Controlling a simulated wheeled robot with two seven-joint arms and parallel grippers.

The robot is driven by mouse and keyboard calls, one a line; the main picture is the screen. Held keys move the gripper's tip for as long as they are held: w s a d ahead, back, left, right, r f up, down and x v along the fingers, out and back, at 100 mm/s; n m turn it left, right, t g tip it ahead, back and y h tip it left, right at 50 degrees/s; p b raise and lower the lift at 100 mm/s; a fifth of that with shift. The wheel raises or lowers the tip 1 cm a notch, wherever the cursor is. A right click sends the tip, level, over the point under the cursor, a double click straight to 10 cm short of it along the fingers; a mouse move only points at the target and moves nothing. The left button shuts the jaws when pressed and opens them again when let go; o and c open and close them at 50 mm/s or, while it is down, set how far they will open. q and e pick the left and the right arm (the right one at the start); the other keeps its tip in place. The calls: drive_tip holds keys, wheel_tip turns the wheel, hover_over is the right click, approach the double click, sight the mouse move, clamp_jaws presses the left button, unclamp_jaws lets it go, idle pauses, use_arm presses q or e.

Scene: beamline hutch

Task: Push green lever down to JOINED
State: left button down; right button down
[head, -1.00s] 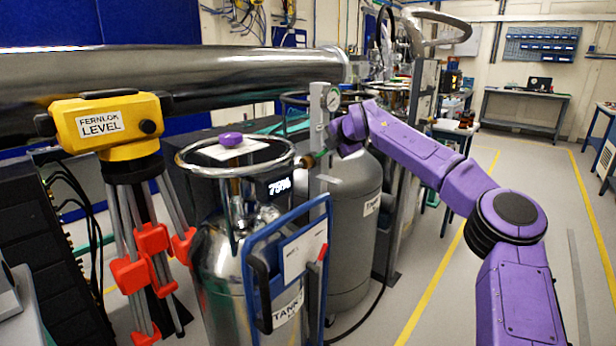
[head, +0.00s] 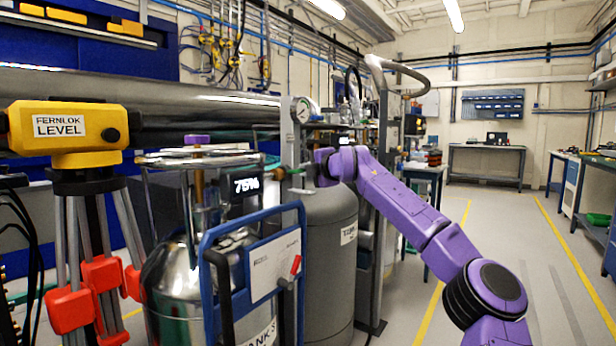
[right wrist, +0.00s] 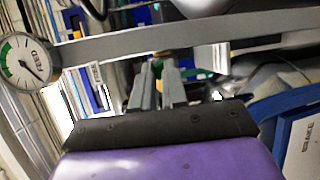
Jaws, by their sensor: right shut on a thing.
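My right gripper (head: 291,173) reaches in from the right to the grey post, between the gauge and the silver tank. Its two fingers also show in the right wrist view (right wrist: 158,75), close together with a small brass-coloured part behind their tips. A small green piece, likely the green lever (head: 271,168), shows at the fingertips in the head view. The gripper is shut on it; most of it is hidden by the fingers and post. I cannot read a JOINED mark. My left gripper is not in view.
A round gauge (head: 303,110) sits on the grey post, close to my gripper; it also shows in the right wrist view (right wrist: 25,62). A silver tank (head: 180,285) with a blue frame (head: 210,260) and a grey tank (head: 330,265) stand below. A yellow level (head: 68,130) stands left. Floor is clear at right.

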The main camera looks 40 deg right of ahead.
drive_tip(key=shift+d, duration=0.1)
drive_tip(key=c, duration=1.2)
unclamp_jaws()
drive_tip(key=shift+w, duration=0.1)
drive_tip(key=shift+o, duration=0.2)
drive_tip(key=b+v, duration=0.2)
drive_tip(key=v, duration=0.8)
drive_tip(key=shift+s, duration=0.3)
drive_tip(key=shift+f, duration=0.15)
